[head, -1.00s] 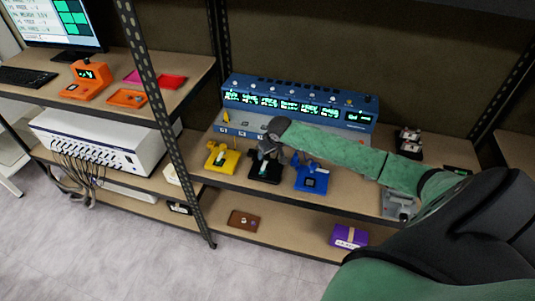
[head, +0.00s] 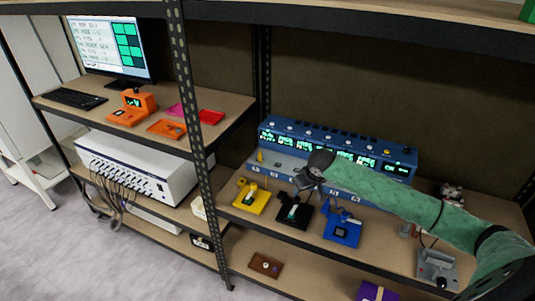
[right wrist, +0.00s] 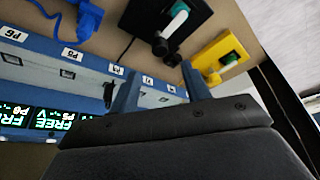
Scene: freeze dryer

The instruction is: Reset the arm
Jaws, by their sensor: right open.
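My right arm, in a green sleeve, reaches in from the right in the head view. Its right gripper (head: 304,188) hangs over the shelf, in front of the blue instrument (head: 350,147) and close above the black fixture (head: 294,212). In the right wrist view the two fingers of the gripper (right wrist: 163,82) stand apart with nothing between them. The black fixture (right wrist: 165,20), with a white and green piece in it, lies beyond the fingertips. My left gripper is not in view.
A yellow fixture (head: 252,198) and a blue fixture (head: 342,229) flank the black one. A grey device (head: 436,268) sits under my forearm. A shelf post (head: 192,130) stands left. A white box with cables (head: 135,165) and a monitor (head: 112,47) are further left.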

